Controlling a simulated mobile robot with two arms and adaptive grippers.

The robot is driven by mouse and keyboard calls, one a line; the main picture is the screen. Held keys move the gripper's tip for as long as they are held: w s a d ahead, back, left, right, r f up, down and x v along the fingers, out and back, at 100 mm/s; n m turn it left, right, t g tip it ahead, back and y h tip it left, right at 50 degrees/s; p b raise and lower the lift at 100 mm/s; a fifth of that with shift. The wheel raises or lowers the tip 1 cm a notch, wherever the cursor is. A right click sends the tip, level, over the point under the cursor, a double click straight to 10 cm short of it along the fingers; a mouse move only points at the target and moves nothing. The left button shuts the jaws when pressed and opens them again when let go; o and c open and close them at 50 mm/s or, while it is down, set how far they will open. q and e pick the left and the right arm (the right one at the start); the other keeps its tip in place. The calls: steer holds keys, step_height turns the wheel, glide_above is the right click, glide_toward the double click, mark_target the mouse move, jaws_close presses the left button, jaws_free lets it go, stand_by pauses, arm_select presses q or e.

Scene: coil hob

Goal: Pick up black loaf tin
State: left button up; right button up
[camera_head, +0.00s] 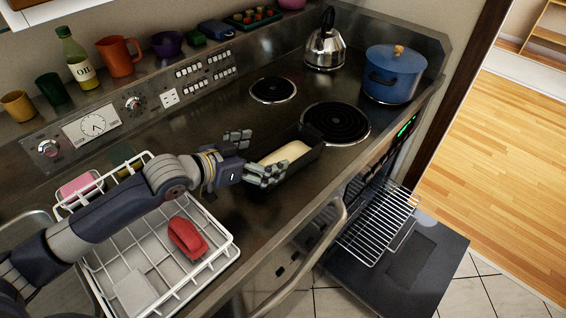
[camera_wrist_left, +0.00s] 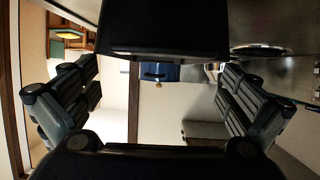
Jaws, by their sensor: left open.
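The black loaf tin (camera_head: 304,166) sits on the dark hob top, in front of the coil burners, with a pale loaf (camera_head: 286,153) in it. My left gripper (camera_head: 254,158) is open at the tin's near left end, one finger on each side of that end. I cannot tell whether the fingers touch the tin. In the left wrist view the tin (camera_wrist_left: 168,30) is a dark block at top centre, beyond the open fingers of the gripper (camera_wrist_left: 160,95). My right gripper is in neither view.
A white wire rack (camera_head: 226,246) with a red item (camera_head: 187,237) lies under my left arm. A kettle (camera_head: 325,48) and a blue pot (camera_head: 393,74) stand at the back. The oven door (camera_head: 430,265) hangs open at the front right. Bottle and cups line the back ledge.

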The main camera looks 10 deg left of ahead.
mark_target(283, 158)
arm_select(q)
steer(key=shift+x, duration=0.9)
steer(key=p+x, duration=0.1)
steer(key=x, duration=0.3)
steer(key=shift+d+p, duration=0.1)
steer(key=shift+p, duration=0.25)
steer(key=shift+w+d+f, duration=0.2)
steer(key=shift+w, duration=0.1)
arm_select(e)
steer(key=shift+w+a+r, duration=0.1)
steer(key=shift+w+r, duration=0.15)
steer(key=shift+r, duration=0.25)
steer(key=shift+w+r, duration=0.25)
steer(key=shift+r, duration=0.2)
arm_select(q)
steer(key=shift+s, duration=0.1)
steer(key=c, duration=1.4)
steer(key=shift+r, duration=0.1)
steer(key=shift+c, duration=0.2)
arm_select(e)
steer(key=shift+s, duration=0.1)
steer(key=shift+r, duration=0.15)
